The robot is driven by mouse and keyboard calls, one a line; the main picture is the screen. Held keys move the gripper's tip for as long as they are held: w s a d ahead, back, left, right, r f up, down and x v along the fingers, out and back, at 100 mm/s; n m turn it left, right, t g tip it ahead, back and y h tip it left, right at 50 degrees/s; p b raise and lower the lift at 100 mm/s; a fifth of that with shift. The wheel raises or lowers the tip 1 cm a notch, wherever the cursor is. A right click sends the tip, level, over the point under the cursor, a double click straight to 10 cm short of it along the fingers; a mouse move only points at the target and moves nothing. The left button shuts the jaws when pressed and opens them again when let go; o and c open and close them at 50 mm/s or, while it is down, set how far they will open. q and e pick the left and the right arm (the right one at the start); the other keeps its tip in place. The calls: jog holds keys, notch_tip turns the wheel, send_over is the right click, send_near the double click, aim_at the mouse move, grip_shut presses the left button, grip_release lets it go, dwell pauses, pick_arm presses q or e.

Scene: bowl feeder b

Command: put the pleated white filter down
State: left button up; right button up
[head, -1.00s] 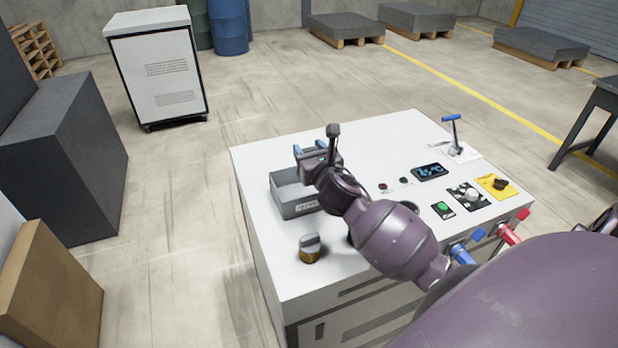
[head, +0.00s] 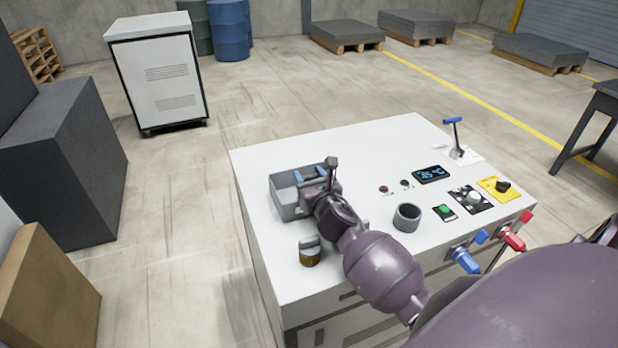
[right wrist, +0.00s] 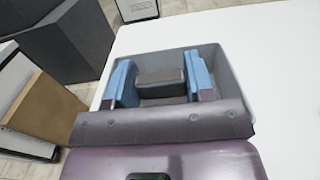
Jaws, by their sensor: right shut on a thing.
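My right gripper (head: 311,176) is over the open grey tray (head: 283,208) on the white cabinet top, with its blue fingers down at the tray. In the right wrist view its fingers (right wrist: 161,80) stand on either side of a small grey-brown block (right wrist: 160,77) and are inside the tray's outline. The gripper is shut on the pleated white filter, but no white pleats show; the block may be its top. I cannot tell whether the filter touches the tray floor. My left gripper is not in view.
A brass cap with a grey grip (head: 311,251) stands in front of the tray. An open dark round socket (head: 407,217) is to the right.

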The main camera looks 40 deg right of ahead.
jog(key=shift+f+b, duration=0.4)
jog(key=shift+f, duration=0.2)
jog(key=o, duration=0.9)
jog(key=shift+o, duration=0.2)
jog(key=shift+r+p, duration=0.35)
jog(key=shift+r, duration=0.15)
jog(key=shift+s+r, duration=0.15)
jog(key=shift+r, duration=0.1)
jog(key=v, duration=1.1)
jog(key=shift+s+a, duration=0.2)
jog(key=shift+s, duration=0.15)
